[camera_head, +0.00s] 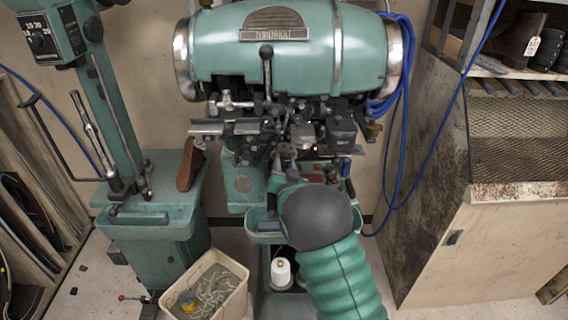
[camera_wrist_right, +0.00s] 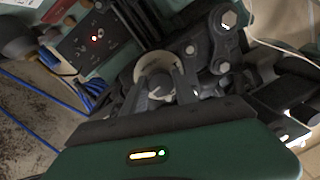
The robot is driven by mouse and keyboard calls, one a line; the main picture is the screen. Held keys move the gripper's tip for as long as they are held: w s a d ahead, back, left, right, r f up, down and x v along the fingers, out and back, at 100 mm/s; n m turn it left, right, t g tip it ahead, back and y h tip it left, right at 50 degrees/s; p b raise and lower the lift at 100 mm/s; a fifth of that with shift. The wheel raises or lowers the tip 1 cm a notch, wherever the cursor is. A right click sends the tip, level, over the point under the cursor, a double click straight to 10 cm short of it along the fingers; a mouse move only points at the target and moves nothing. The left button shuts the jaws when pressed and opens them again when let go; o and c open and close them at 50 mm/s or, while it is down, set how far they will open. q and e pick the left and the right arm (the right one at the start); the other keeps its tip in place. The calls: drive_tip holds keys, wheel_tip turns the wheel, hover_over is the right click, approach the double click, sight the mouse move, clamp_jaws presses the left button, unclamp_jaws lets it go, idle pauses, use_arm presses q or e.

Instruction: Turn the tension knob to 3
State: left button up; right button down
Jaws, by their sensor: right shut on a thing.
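The tension knob (camera_wrist_right: 157,82) shows in the right wrist view as a small dark grip in front of a pale round dial. My right gripper (camera_wrist_right: 160,92) has one finger on each side of the knob and is shut on it. The fingers cover parts of the dial, and I cannot read its numbers or the setting. In the head view my right arm comes up from the bottom, and the gripper (camera_head: 286,152) reaches the mechanism under the green stitcher (camera_head: 290,45). The knob is too small and hidden to make out there. My left gripper is not in view.
A control box with a lit red light (camera_wrist_right: 95,38) is close beside the dial. Dark linkages and bolts (camera_wrist_right: 229,18) crowd the other side. Blue cables (camera_head: 400,110) hang right of the stitcher. A cream bin (camera_head: 238,300) and a green column machine (camera_head: 150,225) stand at left.

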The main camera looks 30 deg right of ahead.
drive_tip(key=n, duration=0.3)
drive_tip(key=shift+n, duration=0.4)
drive_tip(key=n, duration=0.3)
drive_tip(key=shift+n+g, duration=0.3)
drive_tip(key=n+p, duration=0.1)
drive_tip(key=n, duration=0.4)
drive_tip(key=shift+r+g, duration=0.1)
drive_tip(key=shift+g, duration=0.2)
drive_tip(key=shift+n+h+p, duration=0.3)
drive_tip(key=shift+n+p, duration=0.5)
drive_tip(key=shift+n, duration=1)
drive_tip(key=shift+a, duration=0.1)
drive_tip(key=c, duration=1.4)
unclamp_jaws()
drive_tip(key=o, duration=0.4)
